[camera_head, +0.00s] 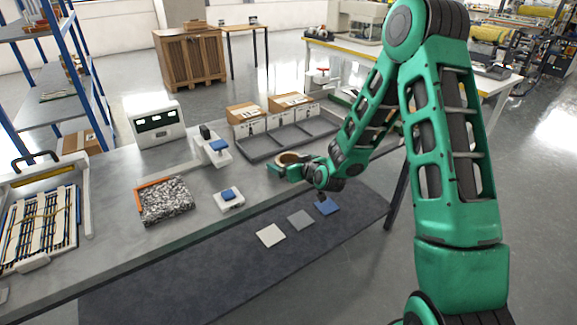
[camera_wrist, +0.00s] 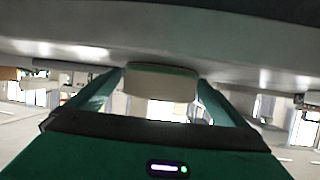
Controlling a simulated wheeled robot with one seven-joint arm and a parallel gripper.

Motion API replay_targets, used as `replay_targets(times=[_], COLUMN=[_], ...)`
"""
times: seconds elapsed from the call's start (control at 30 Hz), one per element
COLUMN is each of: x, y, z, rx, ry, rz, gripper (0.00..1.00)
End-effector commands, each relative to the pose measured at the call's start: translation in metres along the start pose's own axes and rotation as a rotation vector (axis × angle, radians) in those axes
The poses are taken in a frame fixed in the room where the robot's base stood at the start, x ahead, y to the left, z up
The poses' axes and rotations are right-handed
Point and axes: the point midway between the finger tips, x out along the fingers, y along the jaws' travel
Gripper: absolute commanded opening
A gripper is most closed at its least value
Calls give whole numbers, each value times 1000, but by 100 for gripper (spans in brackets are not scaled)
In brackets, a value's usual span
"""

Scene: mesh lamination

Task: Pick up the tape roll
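The tape roll (camera_head: 287,158) is a tan ring near the middle of the grey workbench, in front of the long grey tray. My gripper (camera_head: 290,167) reaches in low from the right, with its green fingers at the roll. In the wrist view, the pale side of the tape roll (camera_wrist: 160,84) sits between the two spread fingertips of my gripper (camera_wrist: 160,92), one on each side. No clear gap shows at either side, but I cannot tell whether the fingers press on it. The roll looks close to the bench surface; whether it touches is unclear.
Behind the roll is a grey divided tray (camera_head: 290,137) with cardboard boxes (camera_head: 292,101). To the left are a small blue-topped device (camera_head: 229,199), a white device (camera_head: 212,148) and an orange-edged speckled tray (camera_head: 164,201). Flat squares lie on the dark mat (camera_head: 225,265) in front.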

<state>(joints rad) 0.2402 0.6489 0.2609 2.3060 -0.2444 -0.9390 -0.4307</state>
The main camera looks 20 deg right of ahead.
Motion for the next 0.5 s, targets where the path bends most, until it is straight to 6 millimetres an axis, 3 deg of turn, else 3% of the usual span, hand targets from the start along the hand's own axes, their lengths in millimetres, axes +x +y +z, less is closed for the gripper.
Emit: replay_targets(times=[0.03,0.2,0.5], x=[0,0,-1], y=[0,0,0], z=[0,0,-2], rx=[0,0,0], ry=[0,0,1], rz=[0,0,0], gripper=[86,50,50])
